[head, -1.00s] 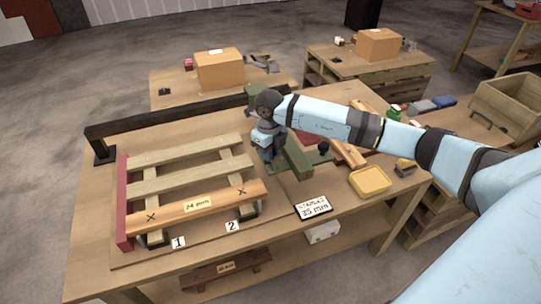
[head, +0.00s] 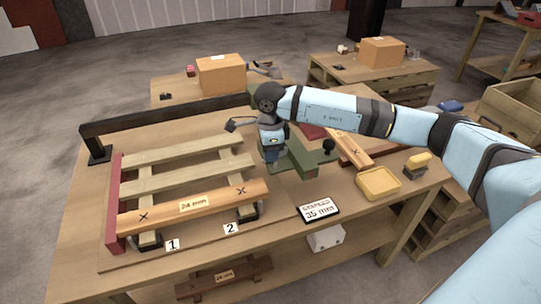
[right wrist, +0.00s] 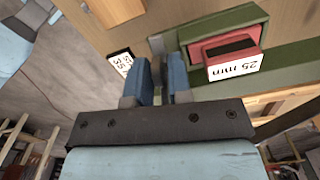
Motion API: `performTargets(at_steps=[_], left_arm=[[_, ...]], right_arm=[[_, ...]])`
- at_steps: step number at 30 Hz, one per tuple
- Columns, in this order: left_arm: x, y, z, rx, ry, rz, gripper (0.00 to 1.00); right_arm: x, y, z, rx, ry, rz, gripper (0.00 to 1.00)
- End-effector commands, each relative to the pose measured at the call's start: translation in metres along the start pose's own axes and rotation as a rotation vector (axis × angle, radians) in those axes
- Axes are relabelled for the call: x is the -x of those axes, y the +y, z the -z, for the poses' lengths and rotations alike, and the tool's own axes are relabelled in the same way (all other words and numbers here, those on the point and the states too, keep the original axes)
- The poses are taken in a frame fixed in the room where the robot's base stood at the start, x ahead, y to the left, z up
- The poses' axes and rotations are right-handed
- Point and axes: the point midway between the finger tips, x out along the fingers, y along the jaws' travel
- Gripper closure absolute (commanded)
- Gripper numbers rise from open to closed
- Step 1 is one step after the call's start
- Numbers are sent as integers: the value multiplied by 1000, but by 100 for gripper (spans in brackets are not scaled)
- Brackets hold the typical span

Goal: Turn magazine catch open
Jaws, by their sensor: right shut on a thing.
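A green tool (head: 300,160) stands on the workbench, right of the slatted wooden frame. In the right wrist view, its green housing (right wrist: 195,33) holds a red magazine (right wrist: 228,48) labelled 25 mm. My right gripper (head: 270,157) points down at the tool's left side. In the right wrist view its blue fingers (right wrist: 162,78) are shut on a small grey-dark piece between them, which looks like the magazine catch (right wrist: 157,68). The fingers hide most of it, so its turn angle cannot be told. My left gripper is not in view.
A card (head: 318,211) marked 35 mm and a yellow tray (head: 378,195) lie in front of the tool. The slatted frame (head: 195,205) is at left, before a dark rail (head: 170,118). My right arm spans the bench's right side.

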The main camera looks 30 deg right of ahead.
Motion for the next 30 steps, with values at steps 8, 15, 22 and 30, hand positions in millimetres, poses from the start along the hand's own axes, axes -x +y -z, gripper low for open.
performTargets(at_steps=[8,15,22,30], left_arm=[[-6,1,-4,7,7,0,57],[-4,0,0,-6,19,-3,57],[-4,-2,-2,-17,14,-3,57],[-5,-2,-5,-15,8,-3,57]], right_arm=[[0,2,0,144,-2,3,100],[1,2,0,196,-2,2,100],[1,3,0,205,-2,2,100],[1,3,0,204,-1,2,69]])
